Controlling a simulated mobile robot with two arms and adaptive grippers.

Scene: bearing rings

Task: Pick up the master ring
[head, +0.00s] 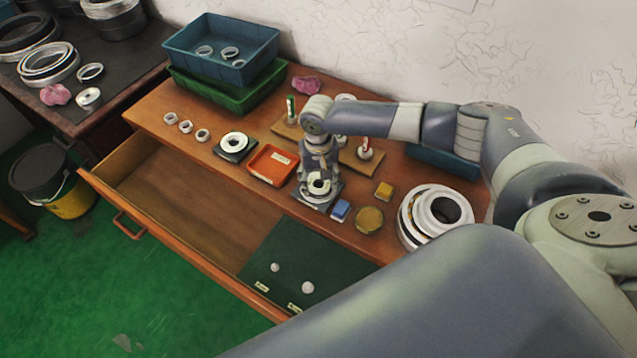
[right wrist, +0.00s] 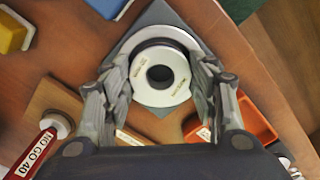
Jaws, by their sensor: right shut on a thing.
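The master ring (head: 319,187) is a pale metal ring with small lettering, over a dark square pad (head: 330,201) on the wooden bench. In the right wrist view the ring (right wrist: 178,72) sits between the fingers, with the pad (right wrist: 160,17) behind it. My right gripper (head: 318,180) points down and is shut on the ring, one finger on each side. I cannot tell whether the ring touches the pad or is slightly raised. My left gripper is not in view.
An orange tray (head: 270,165) and another ring on a pad (head: 235,141) lie left. Gauges stand behind. The open drawer (head: 190,206) extends in front.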

